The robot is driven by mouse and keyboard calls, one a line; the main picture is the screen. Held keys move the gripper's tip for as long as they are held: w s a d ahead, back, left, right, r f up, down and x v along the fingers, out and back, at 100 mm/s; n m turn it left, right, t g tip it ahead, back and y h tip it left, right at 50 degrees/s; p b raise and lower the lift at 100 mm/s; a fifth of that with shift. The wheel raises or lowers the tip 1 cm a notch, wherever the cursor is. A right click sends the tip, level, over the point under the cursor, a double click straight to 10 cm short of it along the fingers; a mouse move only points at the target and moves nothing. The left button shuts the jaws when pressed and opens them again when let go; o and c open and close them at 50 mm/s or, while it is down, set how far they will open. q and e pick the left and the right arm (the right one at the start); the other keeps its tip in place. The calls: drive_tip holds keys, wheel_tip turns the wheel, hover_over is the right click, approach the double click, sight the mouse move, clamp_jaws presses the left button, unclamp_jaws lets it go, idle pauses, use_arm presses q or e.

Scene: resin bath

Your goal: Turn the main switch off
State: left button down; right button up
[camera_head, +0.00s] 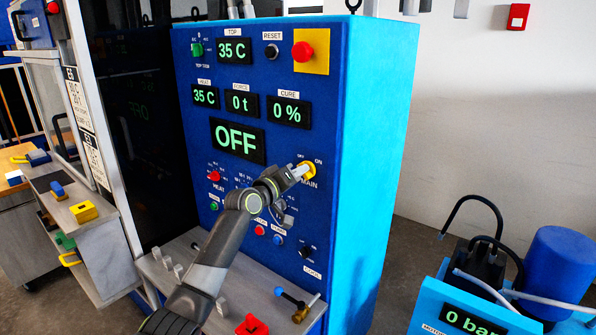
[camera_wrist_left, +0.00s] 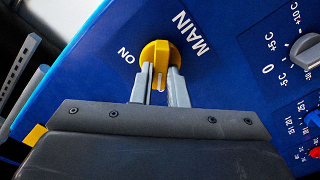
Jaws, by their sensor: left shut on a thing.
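The yellow main switch (camera_head: 309,170) sits on the blue control panel's right side, with OFF and ON printed above it and MAIN below. My left gripper (camera_head: 302,171) reaches it from the left and is shut on its knob. In the left wrist view the yellow knob (camera_wrist_left: 160,55) stands between the two fingertips of my left gripper (camera_wrist_left: 160,80), with a pale mark at its near end. The ON label is left of the knob there; the OFF label is not visible. The large panel display (camera_head: 238,141) reads OFF. My right gripper is not in view.
A red emergency button (camera_head: 303,52) on a yellow plate is higher up. Small knobs and buttons, including a red heat knob (camera_head: 214,176), are left of and below the switch. A grey ledge (camera_head: 207,293) with loose parts lies below. A pump unit (camera_head: 480,290) stands at right.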

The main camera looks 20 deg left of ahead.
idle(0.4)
use_arm(q)
drive_tip(key=c, duration=1.4)
unclamp_jaws()
drive_tip(key=shift+c, duration=0.2)
drive_tip(key=shift+s+a, duration=0.1)
drive_tip(key=b+v, duration=0.4)
drive_tip(key=v, duration=1.3)
drive_tip(key=shift+s, duration=0.1)
